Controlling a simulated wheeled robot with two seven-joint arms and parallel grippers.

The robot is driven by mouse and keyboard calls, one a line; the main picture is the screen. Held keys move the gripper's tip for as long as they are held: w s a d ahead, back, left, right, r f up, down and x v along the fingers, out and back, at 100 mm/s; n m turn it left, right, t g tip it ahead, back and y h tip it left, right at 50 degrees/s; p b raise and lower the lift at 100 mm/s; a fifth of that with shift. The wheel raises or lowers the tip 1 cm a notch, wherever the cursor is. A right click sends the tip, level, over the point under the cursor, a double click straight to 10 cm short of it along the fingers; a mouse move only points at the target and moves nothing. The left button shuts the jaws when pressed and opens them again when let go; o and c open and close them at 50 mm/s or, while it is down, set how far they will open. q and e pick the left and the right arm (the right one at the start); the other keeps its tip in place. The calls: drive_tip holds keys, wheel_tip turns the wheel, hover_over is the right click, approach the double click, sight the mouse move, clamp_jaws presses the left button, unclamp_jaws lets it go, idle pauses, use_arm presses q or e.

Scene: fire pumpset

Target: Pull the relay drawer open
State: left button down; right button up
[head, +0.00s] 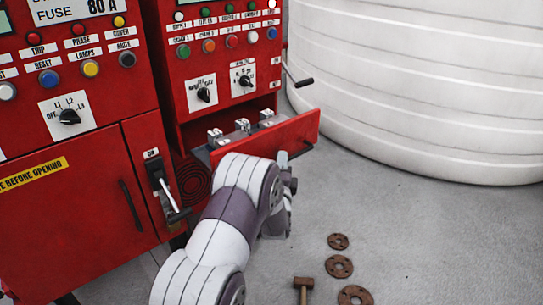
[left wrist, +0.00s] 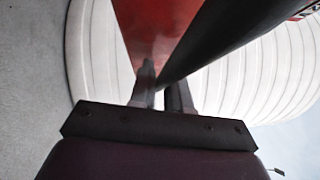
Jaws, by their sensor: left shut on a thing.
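The relay drawer (head: 255,142) sticks out of the lower part of the second red cabinet, with its red front panel away from the cabinet. Several relays (head: 242,126) show inside it. My left gripper (head: 283,158) is at the drawer's front, and my forearm hides part of the panel. In the left wrist view, my left gripper's fingers (left wrist: 160,92) are shut on a dark handle bar (left wrist: 222,38), with the red drawer panel (left wrist: 150,30) beside it. My right gripper is not in view.
A white ribbed tank (head: 420,90) stands at the right. A black lever (head: 304,82) juts from the cabinet's side above the drawer. Rusty flanges (head: 339,266) and a mallet (head: 304,284) lie on the grey floor. The left red cabinet (head: 80,200) has a lever switch (head: 165,190).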

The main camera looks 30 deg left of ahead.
use_arm(q)
drive_tip(key=s+d, duration=0.2)
drive_tip(key=d, duration=0.3)
drive_tip(key=shift+s+d, duration=0.2)
drive_tip(key=shift+d, duration=0.2)
drive_tip(key=c, duration=1.2)
unclamp_jaws()
drive_tip(key=p+v, duration=0.1)
drive_tip(key=v, duration=1.1)
drive_tip(key=shift+s, duration=0.35)
